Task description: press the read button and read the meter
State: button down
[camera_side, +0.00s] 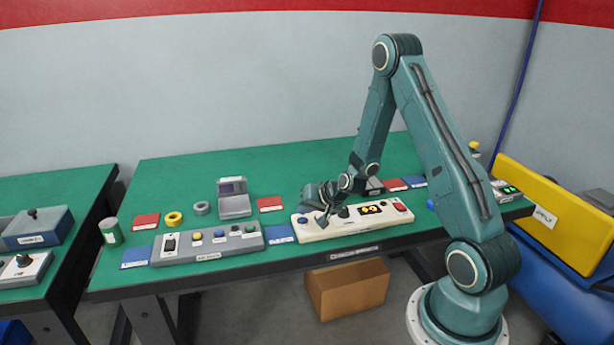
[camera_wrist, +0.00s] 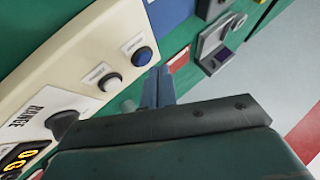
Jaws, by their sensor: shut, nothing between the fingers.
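The cream meter box (camera_side: 340,231) stands at the front of the green table. Its dark display (camera_side: 372,209) shows yellow digits, too small to read surely; part of it shows in the wrist view (camera_wrist: 20,158). The wrist view shows a blue button (camera_wrist: 143,55), a white button (camera_wrist: 110,82) and a dark knob (camera_wrist: 62,123) marked RANGE. The button labels are too blurred to read, so I cannot tell which is the read button. My gripper (camera_side: 323,220) is shut and empty, low over the box's left part. Its fingers (camera_wrist: 158,80) appear beside the two buttons; contact is unclear.
A grey control box (camera_side: 208,244) with several buttons stands to the left. The table's back left is clear.

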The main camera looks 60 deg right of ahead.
jog(key=shift+f, duration=0.7)
dwell(1.1)
jog(key=shift+r, duration=0.75)
jog(key=shift+r, duration=0.1)
notch_tip(320, 180, up, 5)
jog(key=shift+f, duration=0.1)
dwell(0.8)
dwell(0.5)
